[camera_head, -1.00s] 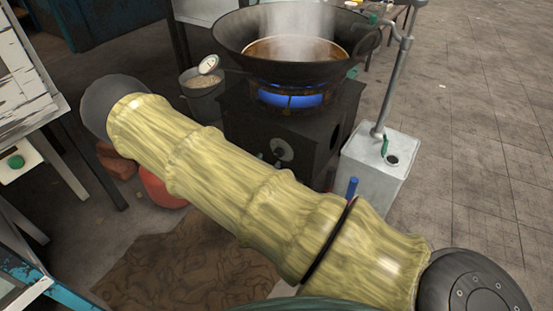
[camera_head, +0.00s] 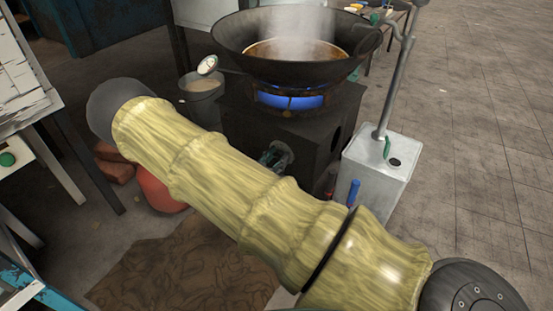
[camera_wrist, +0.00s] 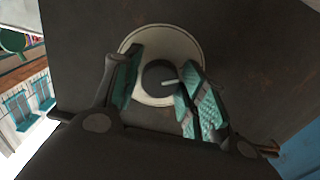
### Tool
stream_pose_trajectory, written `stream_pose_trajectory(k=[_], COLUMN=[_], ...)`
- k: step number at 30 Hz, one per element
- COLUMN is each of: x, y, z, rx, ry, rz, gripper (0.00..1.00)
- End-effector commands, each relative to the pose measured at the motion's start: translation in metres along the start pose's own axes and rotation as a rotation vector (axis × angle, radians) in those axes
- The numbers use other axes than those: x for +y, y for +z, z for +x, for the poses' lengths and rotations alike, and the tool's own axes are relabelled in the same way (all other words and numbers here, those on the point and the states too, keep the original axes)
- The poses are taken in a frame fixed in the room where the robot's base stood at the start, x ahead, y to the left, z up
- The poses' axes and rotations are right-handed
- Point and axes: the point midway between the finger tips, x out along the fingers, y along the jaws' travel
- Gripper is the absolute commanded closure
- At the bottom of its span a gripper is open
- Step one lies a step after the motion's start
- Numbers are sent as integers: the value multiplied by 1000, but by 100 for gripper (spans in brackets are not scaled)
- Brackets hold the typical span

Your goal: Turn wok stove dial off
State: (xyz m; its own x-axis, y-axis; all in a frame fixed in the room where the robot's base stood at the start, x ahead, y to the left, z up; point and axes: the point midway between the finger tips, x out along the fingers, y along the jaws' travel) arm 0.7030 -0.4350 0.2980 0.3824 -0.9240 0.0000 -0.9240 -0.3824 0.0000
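The wok stove (camera_head: 235,120) is a dark box with a blue flame (camera_head: 290,101) burning under the wok (camera_head: 232,50). Its dial (camera_wrist: 158,74) shows in the wrist view as a dark round knob with a pale pointer, on a pale round plate. My gripper (camera_wrist: 163,78) is open, with its teal-padded fingers on either side of the knob. The left finger appears apart from the knob; the right one is close to it, and I cannot tell whether it touches. In the head view, the gripper (camera_head: 274,156) is partly visible at the stove front, behind my arm.
A pale metal box (camera_head: 376,170) with an upright pipe stands right of the stove. A bucket (camera_head: 202,100) stands left of it. A red rounded object (camera_head: 160,190) lies on the floor behind my arm. Tables stand at the left edge. Open paved floor (camera_head: 490,120) lies to the right.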

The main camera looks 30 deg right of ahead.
Motion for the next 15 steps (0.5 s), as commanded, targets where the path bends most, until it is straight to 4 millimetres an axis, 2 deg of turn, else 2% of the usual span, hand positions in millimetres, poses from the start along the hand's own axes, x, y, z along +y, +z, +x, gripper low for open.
stream_pose_trajectory(k=[1, 3, 4, 15], x=[0, 0, 0, 0], y=[0, 0, 0, -1], z=[0, 0, 0, 0], rx=[0, 0, 0, -3], ry=[0, 0, 0, 2], rz=[0, 0, 0, 55], gripper=[73, 86, 88, 88])
